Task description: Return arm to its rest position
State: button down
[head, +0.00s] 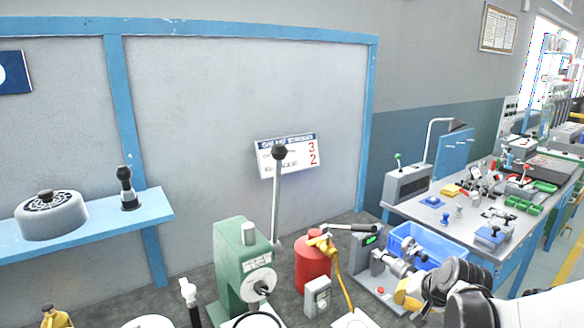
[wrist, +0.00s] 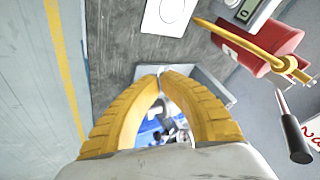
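My gripper (head: 402,297) is at the lower right of the head view, at the end of my white and dark arm, in front of the grey bench device. In the wrist view, the two yellow ribbed fingers of my gripper (wrist: 160,73) curve in and their tips meet. No held object shows between them. Through the gap between the fingers I see blue and grey parts farther off. The rest position is not marked in either view.
A red canister (head: 312,265) with a yellow hose stands left of my gripper, beside a green machine (head: 243,260) with a tall lever. A blue crate (head: 425,241) is just behind my gripper. A crowded workbench (head: 466,236) stands at right. A blue shelf (head: 100,222) is at left.

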jog(key=s+a+r+n, duration=0.3)
jog(key=s+a+r, duration=0.1)
jog(key=s, duration=0.7)
jog(key=s+a+r+n+h, duration=0.1)
jog(key=s+a+r+n, duration=0.2)
jog(key=s, duration=0.9)
notch_tip(320, 180, up, 3)
jog(key=shift+a+r, duration=0.1)
jog(key=shift+a, duration=1.15)
